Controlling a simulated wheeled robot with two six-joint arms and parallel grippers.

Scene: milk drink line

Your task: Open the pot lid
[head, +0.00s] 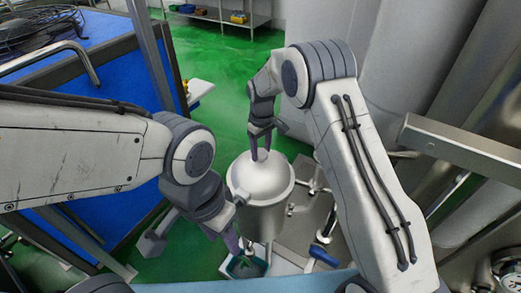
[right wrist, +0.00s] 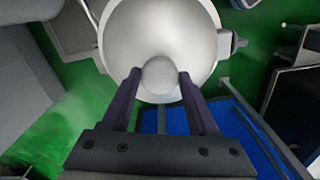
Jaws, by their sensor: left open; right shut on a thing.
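The pot (head: 261,217) is a tall grey metal vessel in the middle of the head view. Its domed lid (head: 259,181) lies over its mouth; I cannot tell any gap between them. My right gripper (head: 261,155) reaches down from above and is shut on the lid's round knob. In the right wrist view the knob (right wrist: 159,76) sits between the two fingertips, with the lid (right wrist: 160,30) behind it. My left gripper (head: 238,243) is open, low beside the left of the pot, its fingers partly hidden.
A small green tray (head: 240,268) lies below the left gripper, in front of the pot. Metal pipes and valves (head: 323,237) stand right of the pot. A blue-panelled frame (head: 110,75) stands on the left. Green floor (head: 225,70) is open behind.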

